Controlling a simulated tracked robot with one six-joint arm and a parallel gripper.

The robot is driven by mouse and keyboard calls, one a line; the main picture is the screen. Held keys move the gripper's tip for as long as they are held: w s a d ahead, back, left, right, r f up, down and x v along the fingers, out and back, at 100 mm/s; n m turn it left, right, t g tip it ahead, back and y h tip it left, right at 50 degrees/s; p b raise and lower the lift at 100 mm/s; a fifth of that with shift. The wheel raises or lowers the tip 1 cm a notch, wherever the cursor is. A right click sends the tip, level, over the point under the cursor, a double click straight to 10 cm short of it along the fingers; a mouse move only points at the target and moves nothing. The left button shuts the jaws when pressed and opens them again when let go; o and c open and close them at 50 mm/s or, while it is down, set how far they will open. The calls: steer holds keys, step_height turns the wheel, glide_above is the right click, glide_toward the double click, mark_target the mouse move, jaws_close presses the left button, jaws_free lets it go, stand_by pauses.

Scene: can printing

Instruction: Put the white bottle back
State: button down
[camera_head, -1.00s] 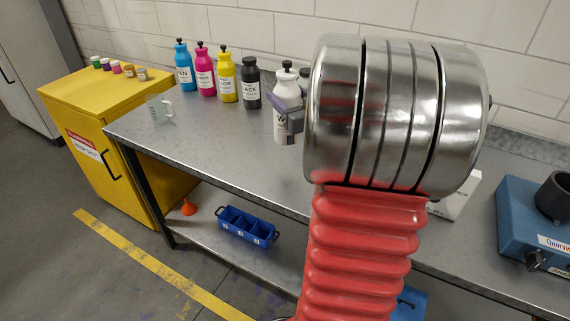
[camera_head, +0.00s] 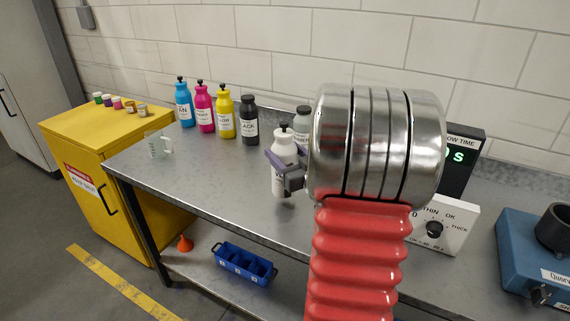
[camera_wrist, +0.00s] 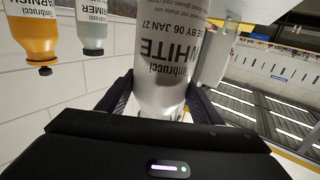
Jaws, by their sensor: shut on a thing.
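The white bottle (camera_head: 282,182) has a black cap and stands upright in the head view, over the middle of the grey bench. My gripper (camera_head: 285,168) is shut on its upper part. I cannot tell whether its base touches the bench. In the wrist view, which is upside down, the bottle (camera_wrist: 162,60) with its WHITE label is between the two dark fingers (camera_wrist: 160,98). A row of cyan (camera_head: 184,105), magenta (camera_head: 204,110), yellow (camera_head: 224,116) and black (camera_head: 249,122) bottles stands at the back. A grey bottle (camera_head: 302,118) is right behind the white one.
The wrist view shows an orange varnish bottle (camera_wrist: 36,35), a grey primer bottle (camera_wrist: 90,28) and a pale cylinder (camera_wrist: 214,60). A clear beaker (camera_head: 159,146) stands on the left of the bench (camera_head: 215,180). A white dial box (camera_head: 447,225) and blue machine (camera_head: 530,255) are right.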

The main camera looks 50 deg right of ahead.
steer(key=shift+f, duration=1.8)
steer(key=c, duration=0.6)
jaws_free()
steer(key=shift+f, duration=0.15)
steer(key=shift+o, duration=0.2)
steer(key=shift+s, duration=0.1)
steer(key=v, duration=1.2)
